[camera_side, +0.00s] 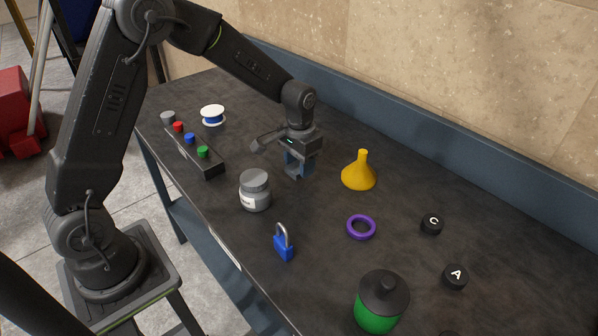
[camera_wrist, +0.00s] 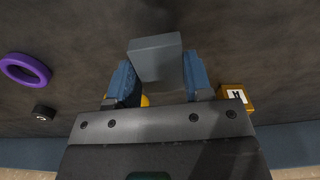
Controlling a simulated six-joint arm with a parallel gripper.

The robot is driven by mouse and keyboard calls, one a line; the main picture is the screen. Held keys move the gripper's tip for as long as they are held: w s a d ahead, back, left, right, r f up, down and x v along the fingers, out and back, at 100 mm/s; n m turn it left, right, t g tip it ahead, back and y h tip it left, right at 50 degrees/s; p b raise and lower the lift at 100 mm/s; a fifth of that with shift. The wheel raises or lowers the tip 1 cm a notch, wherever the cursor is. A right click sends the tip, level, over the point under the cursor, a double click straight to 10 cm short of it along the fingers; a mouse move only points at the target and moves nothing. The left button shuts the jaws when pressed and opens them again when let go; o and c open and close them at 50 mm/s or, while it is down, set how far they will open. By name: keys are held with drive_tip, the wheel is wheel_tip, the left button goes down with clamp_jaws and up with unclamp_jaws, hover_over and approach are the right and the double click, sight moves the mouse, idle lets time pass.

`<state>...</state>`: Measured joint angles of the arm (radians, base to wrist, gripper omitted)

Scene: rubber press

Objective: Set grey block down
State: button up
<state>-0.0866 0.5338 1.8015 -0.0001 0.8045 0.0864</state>
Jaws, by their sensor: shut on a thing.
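My gripper (camera_side: 296,168) is over the table near its back edge, pointing down, with blue fingers. In the wrist view my gripper (camera_wrist: 160,78) is shut on the grey block (camera_wrist: 156,58), a plain block held between the two fingertips and sticking out past them. In the side view the fingers mostly hide the block. I cannot tell whether its underside touches the dark table (camera_side: 330,275) or hangs just above it.
A yellow funnel (camera_side: 359,172) stands right of my gripper, and a grey jar (camera_side: 255,191) stands front left. An orange lettered block (camera_wrist: 237,94) shows in the wrist view.

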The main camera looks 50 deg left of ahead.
drive_tip(key=shift+f, duration=1.4)
drive_tip(key=shift+f, duration=0.2)
drive_tip(key=o, duration=1.2)
drive_tip(key=shift+c, duration=0.2)
